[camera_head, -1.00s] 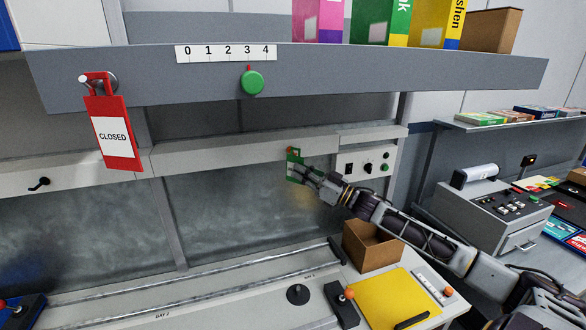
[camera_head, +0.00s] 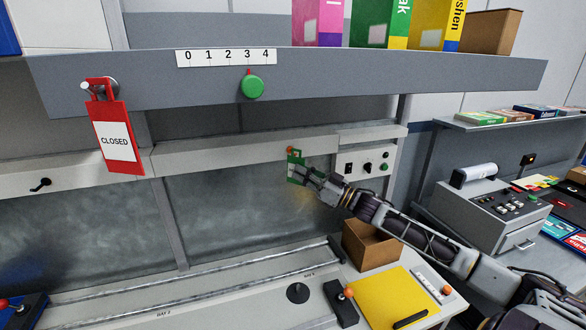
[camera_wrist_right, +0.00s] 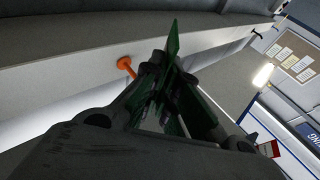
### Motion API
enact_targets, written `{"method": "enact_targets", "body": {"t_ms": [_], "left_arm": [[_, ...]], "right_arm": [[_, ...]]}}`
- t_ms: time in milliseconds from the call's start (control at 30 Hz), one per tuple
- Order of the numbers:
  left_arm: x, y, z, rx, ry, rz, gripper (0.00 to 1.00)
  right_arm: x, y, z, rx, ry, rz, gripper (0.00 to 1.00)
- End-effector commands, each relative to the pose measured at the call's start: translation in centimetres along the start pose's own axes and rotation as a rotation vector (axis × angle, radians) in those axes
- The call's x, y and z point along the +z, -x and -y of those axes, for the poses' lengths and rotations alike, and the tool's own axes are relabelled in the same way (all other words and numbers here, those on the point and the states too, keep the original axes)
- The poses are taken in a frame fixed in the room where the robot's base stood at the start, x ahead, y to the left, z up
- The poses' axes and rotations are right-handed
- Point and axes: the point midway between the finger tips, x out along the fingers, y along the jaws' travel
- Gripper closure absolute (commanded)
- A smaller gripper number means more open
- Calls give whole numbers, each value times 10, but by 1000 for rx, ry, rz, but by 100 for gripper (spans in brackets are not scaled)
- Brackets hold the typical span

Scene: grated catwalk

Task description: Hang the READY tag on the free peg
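A green tag (camera_head: 296,171), its lettering unreadable, is held in my right gripper (camera_head: 304,176) in front of the grey back rail. In the right wrist view the green tag (camera_wrist_right: 173,42) stands between the fingers of my right gripper (camera_wrist_right: 168,88), which are shut on it. An orange-tipped peg (camera_head: 290,150) shows at the tag's upper end. In the wrist view the orange peg (camera_wrist_right: 125,64) sticks out of the rail just left of the tag. I cannot tell whether it passes through the tag's opening. The red CLOSED tag (camera_head: 116,156) hangs on a peg at left. My left gripper is out of view.
A grey shelf beam (camera_head: 330,75) with a number scale and a green knob (camera_head: 252,87) crosses above. A control box (camera_head: 363,161) is right of my gripper. Below are an open cardboard box (camera_head: 368,248), a yellow sheet (camera_head: 395,300) and a knobbed lever (camera_head: 343,300).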

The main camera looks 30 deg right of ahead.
Motion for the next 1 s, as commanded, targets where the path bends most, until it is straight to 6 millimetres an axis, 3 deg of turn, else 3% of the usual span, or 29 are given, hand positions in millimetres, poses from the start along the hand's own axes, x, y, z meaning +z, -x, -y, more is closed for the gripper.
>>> {"method": "enact_targets", "body": {"t_ms": [1000], "left_arm": [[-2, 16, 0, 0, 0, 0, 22]], "right_arm": [[-4, 13, 13, 1, 0, 0, 100]]}}
